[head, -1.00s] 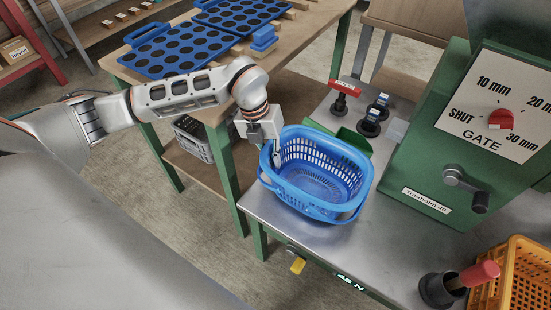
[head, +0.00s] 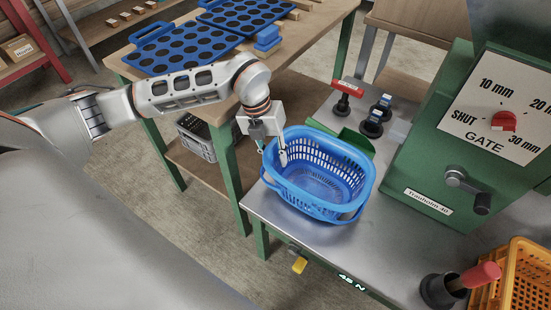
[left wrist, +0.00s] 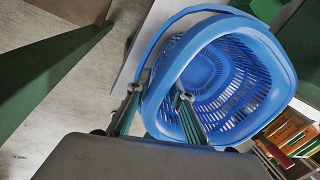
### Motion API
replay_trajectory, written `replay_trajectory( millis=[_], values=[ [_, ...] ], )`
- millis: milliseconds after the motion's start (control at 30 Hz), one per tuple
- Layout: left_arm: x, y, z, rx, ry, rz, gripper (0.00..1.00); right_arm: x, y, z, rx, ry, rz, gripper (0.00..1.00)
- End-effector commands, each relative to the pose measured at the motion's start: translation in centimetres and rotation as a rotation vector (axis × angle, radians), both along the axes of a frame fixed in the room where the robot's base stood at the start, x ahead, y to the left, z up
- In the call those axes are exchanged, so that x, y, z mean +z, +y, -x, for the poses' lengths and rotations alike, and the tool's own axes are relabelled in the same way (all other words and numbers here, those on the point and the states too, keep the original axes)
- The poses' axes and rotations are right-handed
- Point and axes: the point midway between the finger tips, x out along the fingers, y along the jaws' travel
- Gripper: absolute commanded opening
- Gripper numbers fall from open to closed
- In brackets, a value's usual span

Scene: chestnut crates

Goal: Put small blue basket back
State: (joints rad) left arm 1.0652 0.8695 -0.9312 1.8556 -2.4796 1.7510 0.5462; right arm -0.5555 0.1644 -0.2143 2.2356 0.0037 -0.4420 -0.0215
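The small blue basket (head: 318,205) stands upright on the grey metal bench top, near its front-left edge. It is open and looks empty. My left gripper (head: 272,157) is at the basket's left rim, one finger inside the wall and one outside. In the left wrist view, the two fingers (left wrist: 160,100) stand apart with the basket's rim (left wrist: 152,112) between them, so the gripper looks open. Whether either finger touches the wall is hard to tell. My right gripper is in neither current view.
A green machine (head: 432,165) with a gate dial stands right of the basket. Dark stamps (head: 372,122) stand behind it. An orange crate (head: 515,285) and a red-handled tool (head: 465,283) are at lower right. A wooden table (head: 290,50) with blue trays (head: 185,48) lies behind.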

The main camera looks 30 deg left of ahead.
Motion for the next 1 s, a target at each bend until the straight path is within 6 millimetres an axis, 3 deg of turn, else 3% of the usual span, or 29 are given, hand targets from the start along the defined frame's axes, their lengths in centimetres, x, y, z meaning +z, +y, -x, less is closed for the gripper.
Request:
replay_trajectory(
  millis=[33,167,433,633,1000],
  values=[
    [1.7,0.3,-0.2,0.001,-0.013,-0.001,0.21,0.8,0.0,-0.4,0.0,-0.014,0.0,0.4],
    [4.5,0.9,-0.1,0.002,-0.015,-0.001,0.21,1.4,-0.2,-0.7,-0.003,-0.025,0.003,0.4],
    [9.0,2.0,0.3,0.0,-0.01,-0.001,0.21,0.3,-0.9,0.5,-0.013,0.009,0.017,0.4],
    [10.4,2.4,0.6,0.0,-0.004,0.0,0.21,0.1,-1.1,0.6,-0.02,0.013,0.019,0.4],
    [10.5,2.4,0.6,0.0,-0.002,0.0,0.21,-0.2,-0.9,0.6,-0.022,0.018,0.015,0.4]
  ],
)
